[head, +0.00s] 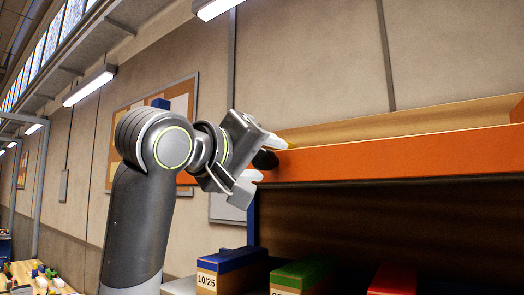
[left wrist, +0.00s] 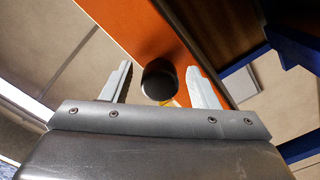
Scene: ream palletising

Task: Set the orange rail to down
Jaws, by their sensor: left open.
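The orange rail (head: 400,153) runs across the front of a shelf in the right half of the head view, near level. A dark round knob (head: 265,160) sits at its left end. My left gripper (head: 262,157) is open at that end, one pale finger above the knob and one below. In the left wrist view the rail (left wrist: 125,25) runs diagonally, and the knob (left wrist: 158,78) lies between the two open fingers (left wrist: 160,70). I cannot tell whether either finger touches it. My right gripper is not in view.
Below the rail, boxes with a blue top (head: 230,259), a green top (head: 303,271) and a red top (head: 393,278) stand in the shelf. A blue upright (head: 251,218) supports the rack's left side. A board (head: 182,100) hangs on the wall behind my arm.

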